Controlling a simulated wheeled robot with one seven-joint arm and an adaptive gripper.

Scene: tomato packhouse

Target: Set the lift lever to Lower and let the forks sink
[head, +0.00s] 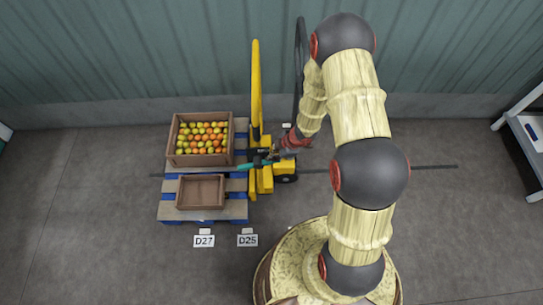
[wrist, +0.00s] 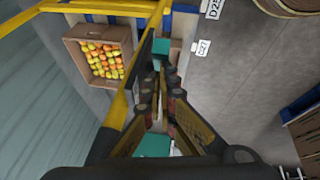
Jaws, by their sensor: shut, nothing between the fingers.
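A yellow lift truck (head: 264,179) with a tall yellow mast (head: 256,85) stands at the right side of a pallet (head: 233,210). My gripper (head: 268,157) is shut and empty, low over the truck beside the mast. A teal bar (head: 250,165) shows right by my gripper; teal parts also show beyond and below the fingers in the wrist view (wrist: 161,46). I cannot tell whether this is the lift lever, nor its setting. The fingers (wrist: 158,78) hide part of the truck. The forks are hidden by the pallet, so their height cannot be told.
On the pallet are a crate (head: 171,150) of tomatoes and an empty-looking brown crate (head: 201,206). Floor tags D27 (head: 204,241) and D25 (head: 247,240) lie in front. A wall runs behind. A grey rack (head: 513,118) stands far right. Floor at the left is clear.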

